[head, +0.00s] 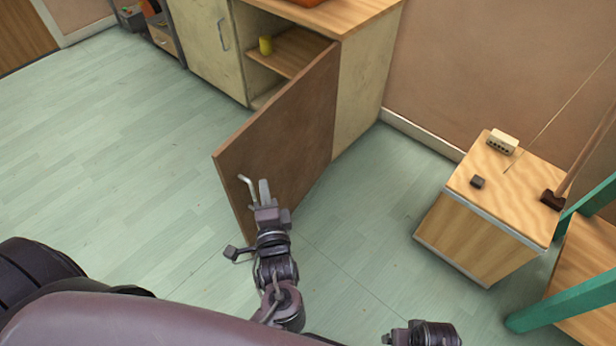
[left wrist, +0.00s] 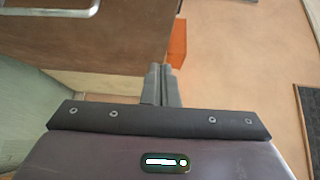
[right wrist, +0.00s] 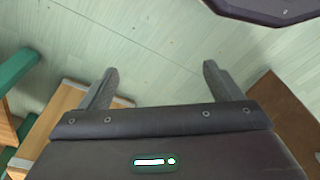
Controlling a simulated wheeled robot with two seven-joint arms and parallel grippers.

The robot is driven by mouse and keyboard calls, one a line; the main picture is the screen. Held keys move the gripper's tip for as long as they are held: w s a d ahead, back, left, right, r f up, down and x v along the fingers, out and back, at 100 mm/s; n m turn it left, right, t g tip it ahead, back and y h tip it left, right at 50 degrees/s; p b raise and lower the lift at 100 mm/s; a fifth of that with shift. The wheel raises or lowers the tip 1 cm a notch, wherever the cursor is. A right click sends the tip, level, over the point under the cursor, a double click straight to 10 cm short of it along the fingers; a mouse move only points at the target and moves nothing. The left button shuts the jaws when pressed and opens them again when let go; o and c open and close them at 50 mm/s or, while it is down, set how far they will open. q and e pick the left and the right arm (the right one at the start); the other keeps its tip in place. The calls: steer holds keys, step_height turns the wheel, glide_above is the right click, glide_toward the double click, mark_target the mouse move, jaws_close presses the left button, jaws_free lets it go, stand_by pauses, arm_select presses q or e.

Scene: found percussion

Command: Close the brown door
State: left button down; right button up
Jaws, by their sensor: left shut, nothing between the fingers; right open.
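The brown door (head: 290,135) of the low cabinet (head: 362,85) stands wide open, swung out over the floor, and the shelf inside shows. Its metal handle (head: 248,188) is near the door's free edge. My left gripper (head: 264,184) is shut and empty, in front of the door just right of the handle; I cannot tell whether it touches. In the left wrist view the closed left fingers (left wrist: 162,72) are beside the brown door (left wrist: 95,38), with the handle (left wrist: 50,10) at upper left. My right gripper (right wrist: 157,75) is open and empty above the floor.
At right, a wooden box table (head: 515,185) holds small items beside a green frame (head: 560,305). The green floor (head: 110,140) left of the door is clear.

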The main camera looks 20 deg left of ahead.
arm_select(q)
steer(key=b, duration=0.2)
glide_toward(243, 139)
steer(key=w+a, duration=0.1)
steer(key=w, duration=0.4)
steer(key=shift+a, duration=1)
arm_select(e)
step_height(243, 139, up, 6)
steer(key=shift+w+a, duration=0.15)
steer(key=shift+a, duration=0.25)
